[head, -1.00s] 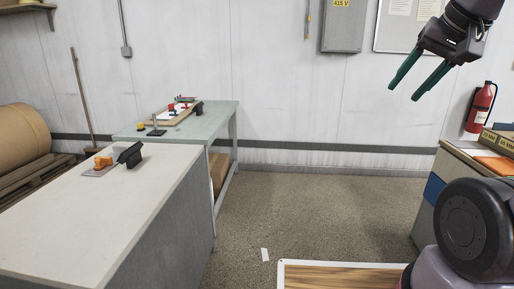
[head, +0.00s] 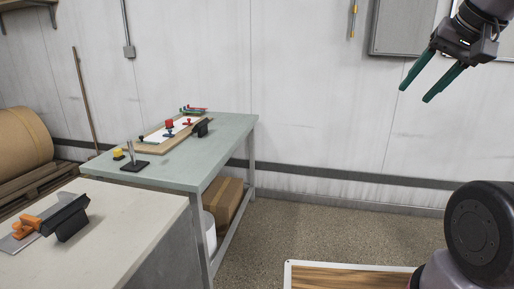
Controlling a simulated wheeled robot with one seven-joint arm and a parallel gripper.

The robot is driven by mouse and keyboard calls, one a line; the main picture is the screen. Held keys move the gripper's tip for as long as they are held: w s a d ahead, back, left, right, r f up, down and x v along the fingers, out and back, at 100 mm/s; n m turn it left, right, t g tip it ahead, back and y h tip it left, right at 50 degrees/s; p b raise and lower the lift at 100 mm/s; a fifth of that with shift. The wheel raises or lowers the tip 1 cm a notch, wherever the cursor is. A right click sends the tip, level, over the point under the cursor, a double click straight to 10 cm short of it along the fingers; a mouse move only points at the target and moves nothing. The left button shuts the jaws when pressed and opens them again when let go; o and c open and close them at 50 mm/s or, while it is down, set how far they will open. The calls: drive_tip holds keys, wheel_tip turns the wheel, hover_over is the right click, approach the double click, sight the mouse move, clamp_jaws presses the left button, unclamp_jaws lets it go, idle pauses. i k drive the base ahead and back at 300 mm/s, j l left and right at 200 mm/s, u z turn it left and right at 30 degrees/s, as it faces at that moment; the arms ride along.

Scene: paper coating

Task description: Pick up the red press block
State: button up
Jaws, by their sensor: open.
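A small red block-like piece (head: 169,123) stands on a board with a white sheet on the green-topped table; it looks like the red press block, but it is small at this distance. Another small red piece (head: 188,121) sits just right of it, and I cannot make out its shape. My gripper (head: 415,96) hangs high at the upper right, in front of the wall. Its two green fingers are apart with nothing between them. It is far from the table and the red pieces.
The green-topped table (head: 215,158) also bears a yellow piece (head: 118,153), a dark stand (head: 135,166) and a black piece (head: 203,127). Bare floor (head: 300,225) lies right of the table.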

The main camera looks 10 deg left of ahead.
sight(169, 122)
drive_tip(key=i+l+u, duration=0.15)
drive_tip(key=i+u, duration=0.25)
drive_tip(key=i+l+u, duration=0.25)
drive_tip(key=i+u, duration=0.15)
drive_tip(key=i+l+u, duration=0.65)
drive_tip(key=l+u, duration=0.15)
drive_tip(key=i+l+u, duration=0.1)
drive_tip(key=l, duration=0.2)
drive_tip(key=i+l+u, duration=0.1)
drive_tip(key=l, duration=0.2)
drive_tip(key=i+l+u, duration=0.45)
drive_tip(key=l, duration=0.2)
drive_tip(key=i+l+u, duration=0.5)
drive_tip(key=l, duration=0.35)
